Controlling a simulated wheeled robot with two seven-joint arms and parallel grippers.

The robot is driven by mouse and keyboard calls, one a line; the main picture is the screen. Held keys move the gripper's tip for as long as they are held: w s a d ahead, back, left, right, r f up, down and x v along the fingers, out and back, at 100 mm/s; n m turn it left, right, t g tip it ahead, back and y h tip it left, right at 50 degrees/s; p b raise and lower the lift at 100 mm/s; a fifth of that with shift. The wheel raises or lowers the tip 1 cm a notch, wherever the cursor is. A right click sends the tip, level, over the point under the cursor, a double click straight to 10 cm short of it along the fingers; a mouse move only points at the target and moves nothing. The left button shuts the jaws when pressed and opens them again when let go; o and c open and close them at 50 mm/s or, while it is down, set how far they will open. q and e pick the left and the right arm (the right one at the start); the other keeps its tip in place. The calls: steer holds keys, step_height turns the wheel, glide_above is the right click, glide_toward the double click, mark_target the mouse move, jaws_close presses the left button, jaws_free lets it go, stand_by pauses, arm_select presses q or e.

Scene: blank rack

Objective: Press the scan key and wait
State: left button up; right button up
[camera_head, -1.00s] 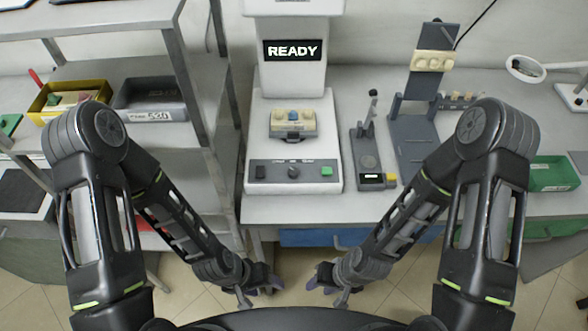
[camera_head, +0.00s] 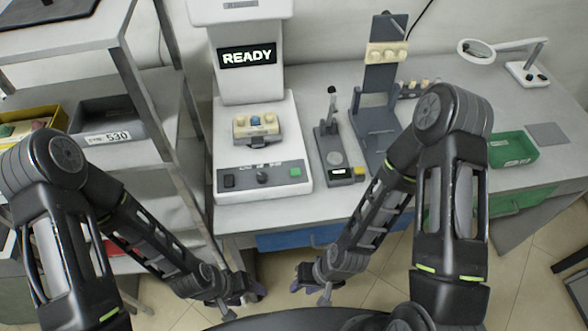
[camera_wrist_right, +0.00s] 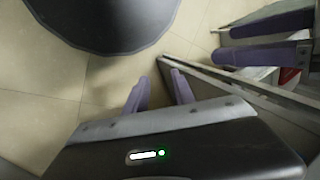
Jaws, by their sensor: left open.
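A white machine stands on the bench with a display (camera_head: 247,57) reading READY. Its front panel has a black key (camera_head: 228,181), a dark round knob (camera_head: 262,177) and a green key (camera_head: 295,172); the labels above them are too small to read. A beige block with a blue middle (camera_head: 255,124) sits on the machine's platform. My left gripper (camera_head: 243,294) is open and empty, low in front of the bench. My right gripper (camera_head: 303,281) is beside it, also low and clear of the bench. In the right wrist view my right fingers (camera_wrist_right: 160,90) are apart with nothing between them.
A shelf rack with a grey bin (camera_head: 105,135) stands at the left. Right of the machine are a small grey device (camera_head: 338,160), a tall dark stand (camera_head: 380,85), a green tray (camera_head: 512,150) and a magnifier lamp (camera_head: 477,52).

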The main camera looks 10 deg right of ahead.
jaws_close()
stand_by(1.4)
